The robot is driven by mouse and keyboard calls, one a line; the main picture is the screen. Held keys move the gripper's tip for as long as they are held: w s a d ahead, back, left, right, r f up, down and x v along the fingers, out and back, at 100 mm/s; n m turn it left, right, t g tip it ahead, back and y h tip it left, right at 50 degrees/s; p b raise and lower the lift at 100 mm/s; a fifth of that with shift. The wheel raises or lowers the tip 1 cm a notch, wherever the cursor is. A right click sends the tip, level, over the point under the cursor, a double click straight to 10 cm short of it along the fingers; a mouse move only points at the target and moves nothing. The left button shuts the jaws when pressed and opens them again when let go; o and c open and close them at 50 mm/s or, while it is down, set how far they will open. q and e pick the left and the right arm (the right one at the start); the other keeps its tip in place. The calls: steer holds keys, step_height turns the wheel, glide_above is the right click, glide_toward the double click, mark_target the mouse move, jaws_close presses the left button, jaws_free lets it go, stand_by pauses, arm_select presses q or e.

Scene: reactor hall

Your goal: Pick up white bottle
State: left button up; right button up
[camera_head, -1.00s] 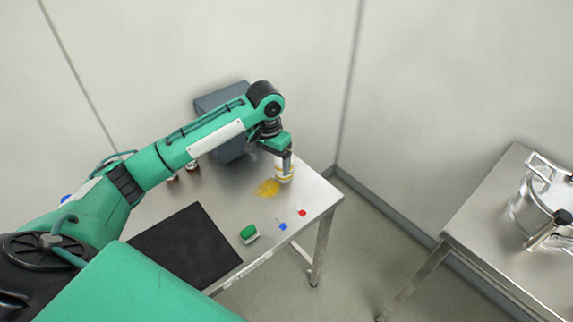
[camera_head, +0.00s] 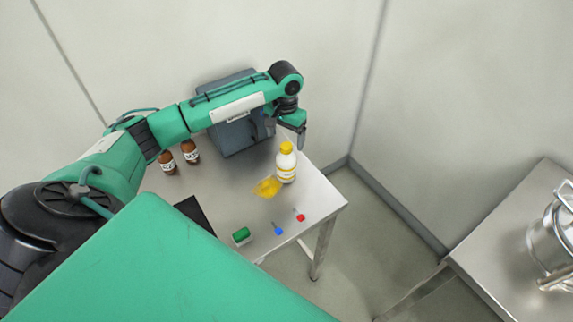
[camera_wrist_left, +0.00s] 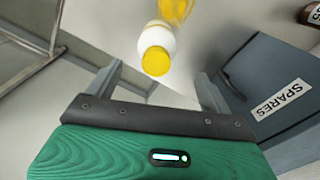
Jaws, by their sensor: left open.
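The white bottle (camera_head: 286,165) with a yellow cap stands upright near the far right corner of the metal table (camera_head: 325,197). A yellow spill or patch (camera_head: 268,187) lies just left of its base. My left gripper (camera_head: 303,137) is above and slightly behind the bottle, apart from it. In the left wrist view the bottle's yellow cap (camera_wrist_left: 156,60) shows ahead, between the open fingers of the gripper (camera_wrist_left: 163,88), nearer the left finger. Nothing is held. My right gripper is not in view.
A grey box (camera_head: 238,130), labelled SPARES in the left wrist view (camera_wrist_left: 285,95), stands behind left of the bottle. Two brown bottles (camera_head: 178,157) stand further left. A green-topped block (camera_head: 241,235), a blue item (camera_head: 278,231) and a red item (camera_head: 300,217) lie near the front edge.

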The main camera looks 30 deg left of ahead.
mark_target(286, 145)
arm_select(q)
steer(key=f, duration=0.1)
steer(key=f+p, duration=0.1)
steer(key=f, duration=0.1)
steer(key=shift+s+d, duration=0.1)
steer(key=shift+d, duration=0.1)
step_height(286, 145, down, 3)
steer(key=shift+d+r+p, duration=0.1)
steer(key=shift+r+p, duration=0.1)
steer(key=shift+p, duration=0.35)
steer(key=shift+f, duration=0.5)
steer(key=c, duration=1.4)
steer(key=shift+r, duration=0.1)
steer(key=shift+c, duration=1)
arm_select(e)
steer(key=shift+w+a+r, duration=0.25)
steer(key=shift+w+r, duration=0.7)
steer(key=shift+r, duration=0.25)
arm_select(q)
steer(key=shift+r, duration=0.1)
